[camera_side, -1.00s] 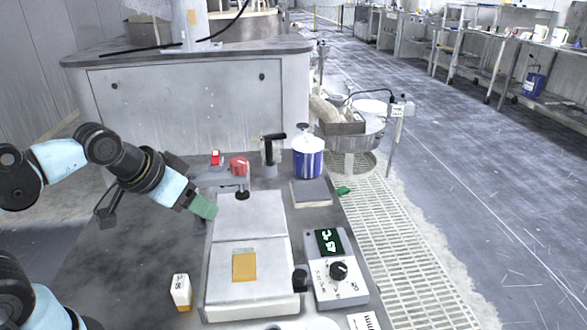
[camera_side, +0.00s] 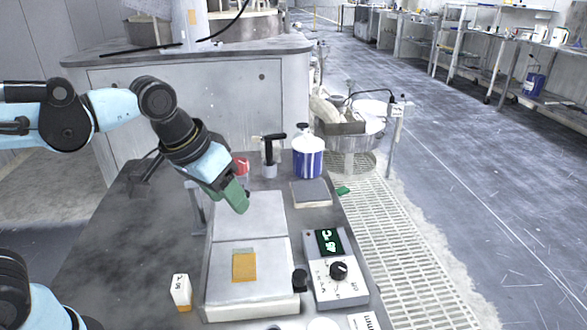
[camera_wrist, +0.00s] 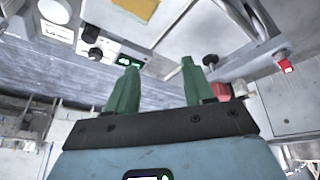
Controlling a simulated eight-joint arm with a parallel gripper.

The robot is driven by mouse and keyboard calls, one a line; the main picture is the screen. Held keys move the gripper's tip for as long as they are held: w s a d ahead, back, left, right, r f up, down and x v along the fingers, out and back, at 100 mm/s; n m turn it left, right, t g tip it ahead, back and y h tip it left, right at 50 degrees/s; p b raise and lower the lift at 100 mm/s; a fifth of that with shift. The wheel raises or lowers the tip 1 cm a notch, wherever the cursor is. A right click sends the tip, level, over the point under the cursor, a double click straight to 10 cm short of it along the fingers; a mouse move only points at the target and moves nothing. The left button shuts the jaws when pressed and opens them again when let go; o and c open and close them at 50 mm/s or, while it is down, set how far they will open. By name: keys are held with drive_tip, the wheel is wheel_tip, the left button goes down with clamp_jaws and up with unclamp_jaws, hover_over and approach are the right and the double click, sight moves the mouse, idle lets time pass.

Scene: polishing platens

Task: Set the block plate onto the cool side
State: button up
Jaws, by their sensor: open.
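A two-part pale plate unit (camera_side: 222,290) lies on the bench. A tan square plate (camera_side: 244,267) with a grey strip at its far edge rests on the near half; it looks like the block plate, and part of it seems to show in the wrist view (camera_wrist: 195,25). The far half (camera_side: 265,215) has a bare pale surface. My gripper (camera_side: 240,203) has green fingers and is over the left part of the far half, apart from the tan plate. In the wrist view its fingers (camera_wrist: 157,88) stand apart with nothing between them.
A control box (camera_side: 335,275) with a green-lit display and knob stands right of the plate unit. A grey slab (camera_side: 311,193), a blue-and-white tub (camera_side: 308,157) and a black-topped stand (camera_side: 270,157) are behind. A small white-and-orange box (camera_side: 181,292) stands at left.

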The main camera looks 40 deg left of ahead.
sight(299, 274)
drive_tip(key=w+d+r+g, duration=0.15)
drive_tip(key=d+g, duration=0.35)
drive_tip(key=d, duration=0.9)
drive_tip(key=shift+y, duration=0.4)
drive_tip(key=f, duration=1.2)
drive_tip(key=shift+w+a+f, duration=0.15)
drive_tip(key=shift+w+a, duration=0.05)
drive_tip(key=shift+w, duration=0.15)
drive_tip(key=shift+c, duration=0.4)
clamp_jaws()
